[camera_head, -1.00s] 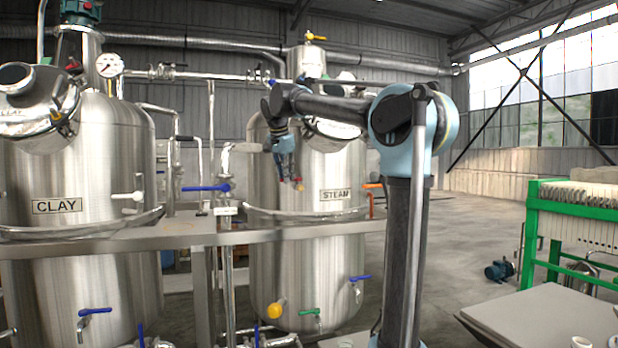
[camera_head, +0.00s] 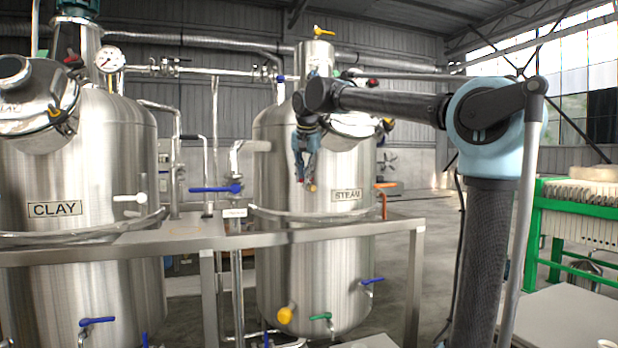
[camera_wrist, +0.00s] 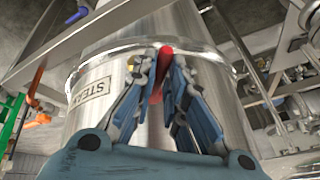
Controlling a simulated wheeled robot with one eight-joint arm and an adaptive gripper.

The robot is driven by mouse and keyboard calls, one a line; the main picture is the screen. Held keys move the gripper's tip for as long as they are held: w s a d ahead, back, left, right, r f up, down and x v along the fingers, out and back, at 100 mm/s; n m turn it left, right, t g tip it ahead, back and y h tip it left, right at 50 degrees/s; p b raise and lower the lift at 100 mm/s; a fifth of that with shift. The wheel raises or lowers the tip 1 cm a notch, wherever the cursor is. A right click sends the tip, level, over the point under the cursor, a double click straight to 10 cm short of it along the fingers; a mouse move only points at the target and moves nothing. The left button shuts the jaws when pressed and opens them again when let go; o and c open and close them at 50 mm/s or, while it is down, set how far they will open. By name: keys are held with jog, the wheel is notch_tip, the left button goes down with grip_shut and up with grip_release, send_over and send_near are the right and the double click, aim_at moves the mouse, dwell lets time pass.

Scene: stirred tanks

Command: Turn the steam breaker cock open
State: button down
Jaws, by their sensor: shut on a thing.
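The steel steam tank (camera_head: 312,262) bears a STEAM plate (camera_head: 347,194), which also shows in the wrist view (camera_wrist: 93,88). My gripper (camera_head: 305,184) is in front of the tank, left of the plate, pointing down. In the wrist view its blue-grey fingers (camera_wrist: 164,66) are closed around a slim red handle (camera_wrist: 163,56) close to the tank wall. The red handle shows between and above the fingertips; its lower part is partly hidden by them. In the head view a small yellowish tip (camera_head: 312,188) shows at the fingertips.
The clay tank (camera_head: 90,150) stands at left. A steel frame (camera_head: 270,236) runs across both tanks. A green press frame (camera_head: 560,215) stands at far right.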

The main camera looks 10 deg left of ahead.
jog(key=shift+w, duration=0.1)
jog(key=c, duration=1.6)
grip_release()
jog(key=s+d+r, duration=0.1)
jog(key=s+d, duration=0.2)
jog(key=s, duration=0.9)
jog(key=shift+d, duration=0.25)
